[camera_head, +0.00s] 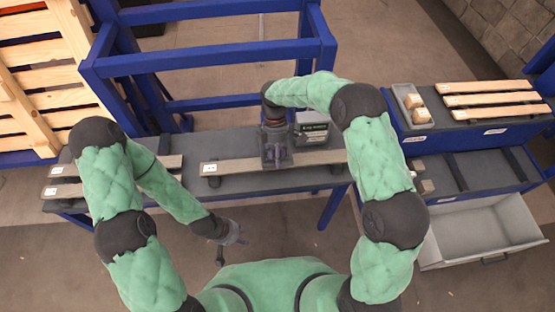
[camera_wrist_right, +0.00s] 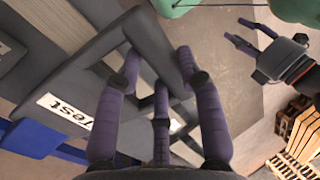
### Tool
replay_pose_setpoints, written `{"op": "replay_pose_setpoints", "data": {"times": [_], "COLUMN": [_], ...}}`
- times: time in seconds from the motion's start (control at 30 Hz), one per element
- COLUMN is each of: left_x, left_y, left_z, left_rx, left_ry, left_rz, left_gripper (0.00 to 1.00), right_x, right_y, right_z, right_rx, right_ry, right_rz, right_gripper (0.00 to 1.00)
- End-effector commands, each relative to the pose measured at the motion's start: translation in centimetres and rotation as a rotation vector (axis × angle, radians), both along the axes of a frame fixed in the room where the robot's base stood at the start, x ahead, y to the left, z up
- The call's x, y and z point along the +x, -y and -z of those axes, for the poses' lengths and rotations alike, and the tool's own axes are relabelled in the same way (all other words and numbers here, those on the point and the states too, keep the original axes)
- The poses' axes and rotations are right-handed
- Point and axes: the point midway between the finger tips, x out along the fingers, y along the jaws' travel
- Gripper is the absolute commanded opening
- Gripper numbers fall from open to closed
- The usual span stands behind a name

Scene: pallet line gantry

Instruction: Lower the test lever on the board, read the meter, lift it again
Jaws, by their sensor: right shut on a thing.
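My right gripper (camera_head: 275,160) is at the dark grey device on the bench and hides much of it. In the right wrist view its purple fingers (camera_wrist_right: 160,80) are shut on a dark grey bar (camera_wrist_right: 158,45), which looks like the test lever. A dark grey plate with a "Test" label (camera_wrist_right: 62,110) lies beside the fingers. A grey box with a dark, green-marked face (camera_head: 312,128), possibly the meter, stands right of the gripper; its reading is too small to make out. My left gripper (camera_head: 237,235) hangs empty and open in front of the bench; it also shows in the right wrist view (camera_wrist_right: 242,34).
A long labelled plank (camera_head: 235,167) lies along the grey bench (camera_head: 265,183). Shorter planks (camera_head: 62,191) lie at its left end. At the right, a blue rack (camera_head: 470,128) holds wooden slats and a tray (camera_head: 412,105) of blocks, above an open grey drawer (camera_head: 480,232). Wooden pallets (camera_head: 45,80) stand at the left.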

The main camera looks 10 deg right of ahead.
Motion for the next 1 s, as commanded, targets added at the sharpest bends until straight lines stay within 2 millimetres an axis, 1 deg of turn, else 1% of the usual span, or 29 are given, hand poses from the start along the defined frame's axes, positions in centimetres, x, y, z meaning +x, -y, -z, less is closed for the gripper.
{"op": "replay_pose_setpoints", "data": {"times": [0.03, 0.2, 0.4, 0.63, 1.0], "left_x": [0.0, 0.0, 0.0, 0.0, 0.0], "left_y": [0.0, 0.0, 0.0, 0.0, 0.0], "left_z": [-0.7, -1.5, -2.1, -2.3, -2.2], "left_rx": [0.000, 0.000, 0.000, 0.000, 0.000], "left_ry": [0.000, 0.000, 0.000, 0.000, 0.000], "left_rz": [0.000, 0.000, 0.000, 0.000, 0.000], "left_gripper": [0.40, 0.40, 0.40, 0.40, 0.40], "right_x": [0.6, 1.8, 3.1, 3.8, 3.9], "right_y": [0.0, 0.0, 0.0, 0.0, 0.1], "right_z": [-1.1, -2.9, -4.3, -4.9, -4.9], "right_rx": [0.001, 0.002, 0.003, 0.002, 0.002], "right_ry": [0.013, 0.019, 0.024, 0.028, 0.028], "right_rz": [0.002, 0.001, 0.001, 0.002, 0.003], "right_gripper": [0.00, 0.00, 0.00, 0.00, 0.00]}}
